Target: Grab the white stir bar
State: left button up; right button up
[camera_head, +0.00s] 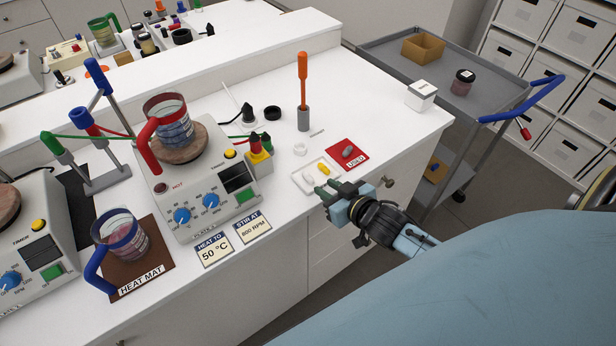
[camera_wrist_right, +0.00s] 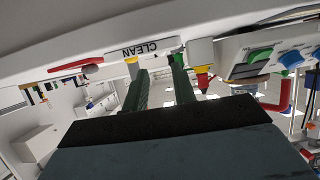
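The white stir bar (camera_head: 308,177) lies in the left part of a small white tray (camera_head: 299,187) near the bench's front edge. A yellow stir bar (camera_head: 323,169) lies to its right in the same tray. My right gripper (camera_head: 325,187) is at the tray's front edge, close to the white bar, with its fingers apart and nothing seen between them. In the right wrist view the spread fingers (camera_wrist_right: 160,68) point at the tray's CLEAN label (camera_wrist_right: 152,49); I cannot make out the white bar there. My left gripper is not in view.
A red USED mat (camera_head: 358,158) with a grey bar (camera_head: 347,150) lies right of the tray. A hot plate (camera_head: 190,225) with a red-handled jar (camera_head: 170,125) stands to the left. A grey holder (camera_head: 303,119) with an orange-handled tool stands behind.

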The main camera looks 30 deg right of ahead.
aim_at(309, 177)
jog(key=shift+r+x, duration=0.1)
jog(key=shift+x, duration=1.65)
jog(key=shift+r+x, duration=0.15)
jog(key=shift+x, duration=1.65)
jog(key=shift+a, duration=0.1)
grip_shut()
